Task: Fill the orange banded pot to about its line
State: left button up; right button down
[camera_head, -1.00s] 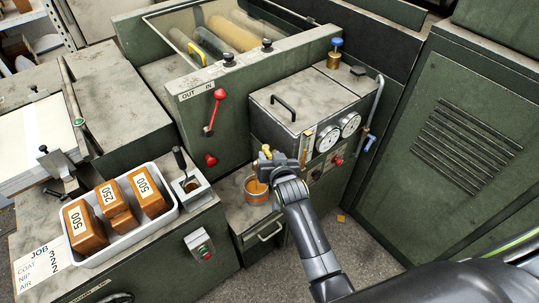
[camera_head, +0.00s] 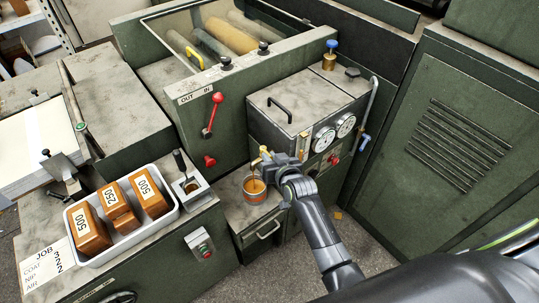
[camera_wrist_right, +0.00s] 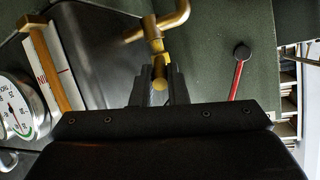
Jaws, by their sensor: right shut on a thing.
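The orange banded pot (camera_head: 255,195) is a small grey metal pot with an orange band. It stands upright on a low ledge under a brass tap (camera_head: 254,164) in the head view. Brown-orange liquid shows in its mouth, with a thin brown streak between spout and pot; its exact level against the line is too small to tell. My right gripper (camera_head: 270,159) is shut on the tap's brass handle, just above and right of the pot. The wrist view shows the handle (camera_wrist_right: 159,75) between the fingers and the brass pipe (camera_wrist_right: 165,28) beyond. My left gripper is out of view.
The grey-topped tank (camera_head: 300,100) with two dials (camera_head: 334,131) stands behind my gripper. A red lever (camera_head: 217,97) is on the green panel to its left. A white tray (camera_head: 172,222) of labelled brown blocks and a small metal holder (camera_head: 193,193) stand left of the pot.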

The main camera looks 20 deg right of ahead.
jog(key=shift+d+f+n+y, duration=0.1)
jog(key=shift+d+n+y, duration=0.15)
jog(key=shift+y, duration=0.25)
jog(key=n+y+b, duration=0.1)
jog(key=b, duration=0.1)
jog(key=d+n+g+y+b, duration=0.1)
jog(key=shift+w+n+b, duration=0.15)
jog(key=shift+n+b, duration=0.1)
jog(key=shift+b, duration=0.15)
jog(key=c, duration=1.4)
grip_release()
jog(key=shift+c, duration=0.2)
